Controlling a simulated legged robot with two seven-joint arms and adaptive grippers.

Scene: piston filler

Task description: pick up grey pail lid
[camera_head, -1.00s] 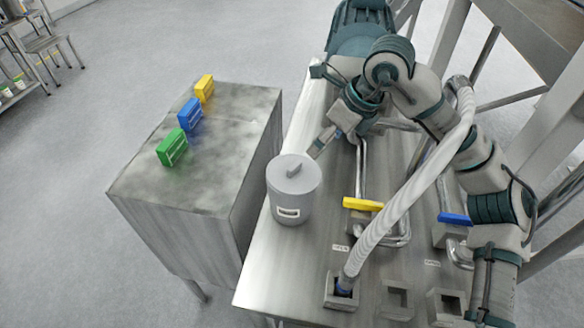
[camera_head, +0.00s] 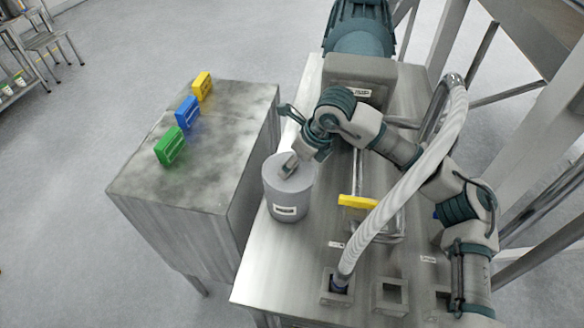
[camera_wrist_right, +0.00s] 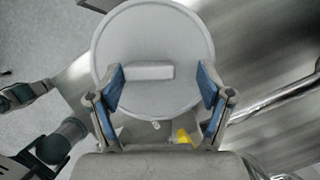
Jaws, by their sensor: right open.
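The grey pail (camera_head: 286,205) stands upright on the steel machine table, with its round grey lid (camera_head: 275,172) on top. In the right wrist view the lid (camera_wrist_right: 180,35) fills the upper middle, and its bar-shaped handle (camera_wrist_right: 146,73) lies between the fingers. My right gripper (camera_head: 288,172) is over the lid from the upper right. In the wrist view the right gripper (camera_wrist_right: 162,90) is open, with blue-padded fingers on either side of the handle, the left finger close to it. Whether a finger touches the lid cannot be told. My left gripper is not in view.
A yellow valve handle (camera_head: 358,202) and a ribbed hose (camera_head: 405,188) stand right of the pail. A separate steel cabinet (camera_head: 225,150) at left bears green (camera_head: 170,146), blue (camera_head: 187,112) and yellow (camera_head: 202,86) blocks. A narrow gap separates cabinet and machine table.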

